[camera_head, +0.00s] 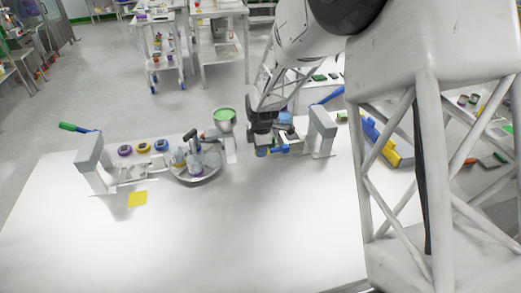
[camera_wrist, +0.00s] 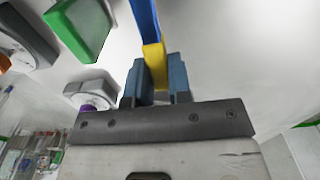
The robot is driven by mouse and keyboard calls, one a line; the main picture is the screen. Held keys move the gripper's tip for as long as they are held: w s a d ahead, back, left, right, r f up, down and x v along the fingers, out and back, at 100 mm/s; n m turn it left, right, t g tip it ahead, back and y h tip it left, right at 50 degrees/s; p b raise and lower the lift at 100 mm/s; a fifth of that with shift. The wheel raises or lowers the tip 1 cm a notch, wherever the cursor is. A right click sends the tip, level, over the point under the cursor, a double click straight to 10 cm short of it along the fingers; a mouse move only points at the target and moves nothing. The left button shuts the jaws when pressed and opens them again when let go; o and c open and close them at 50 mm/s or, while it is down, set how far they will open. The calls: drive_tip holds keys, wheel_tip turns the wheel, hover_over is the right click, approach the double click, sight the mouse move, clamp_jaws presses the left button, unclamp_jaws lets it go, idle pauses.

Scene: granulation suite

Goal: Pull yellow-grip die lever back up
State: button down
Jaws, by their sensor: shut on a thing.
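The lever's yellow grip (camera_wrist: 155,62) sits between the two blue-grey fingers of my gripper (camera_wrist: 158,78) in the wrist view, with the fingers shut on it. The lever's blue arm (camera_wrist: 146,18) runs from the grip toward the top edge of the picture. In the head view my gripper (camera_head: 264,148) is low over the table, beside the right-hand press (camera_head: 321,132). A little yellow and blue shows at my fingertips there. The lever's pivot is hidden or too small to make out.
The white table (camera_head: 230,240) is clear in front. A left press (camera_head: 92,160) has a green-grip lever (camera_head: 70,127). A round tray (camera_head: 198,180) with bottles and a green-topped funnel (camera_head: 224,115) stand left of my gripper. A yellow square (camera_head: 138,199) lies near the left press.

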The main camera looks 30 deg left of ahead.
drive_tip(key=shift+r, duration=0.1)
drive_tip(key=shift+w+d+r+g+y, duration=0.15)
drive_tip(key=shift+d+r+g+y, duration=0.05)
drive_tip(key=shift+r+g+y, duration=0.3)
drive_tip(key=shift+w+d+r+g+y, duration=0.15)
drive_tip(key=shift+w+r+g+y, duration=0.05)
drive_tip(key=shift+r+g+y, duration=0.35)
drive_tip(key=shift+w+d+r+g+y, duration=0.15)
drive_tip(key=shift+d+r+g+y, duration=0.05)
drive_tip(key=shift+r+g+y, duration=0.3)
drive_tip(key=shift+w+d+r+g+y, duration=0.45)
drive_tip(key=shift+r+g+y, duration=0.25)
drive_tip(key=shift+g+y, duration=0.1)
drive_tip(key=shift+w+d+r+g+y, duration=0.4)
drive_tip(key=shift+r+g+y, duration=0.25)
drive_tip(key=shift+g+y, duration=0.1)
drive_tip(key=c, duration=1)
unclamp_jaws()
drive_tip(key=shift+c, duration=0.2)
drive_tip(key=v, duration=0.7)
drive_tip(key=shift+w+d+r, duration=0.2)
drive_tip(key=shift+w+r, duration=0.05)
drive_tip(key=shift+r, duration=0.05)
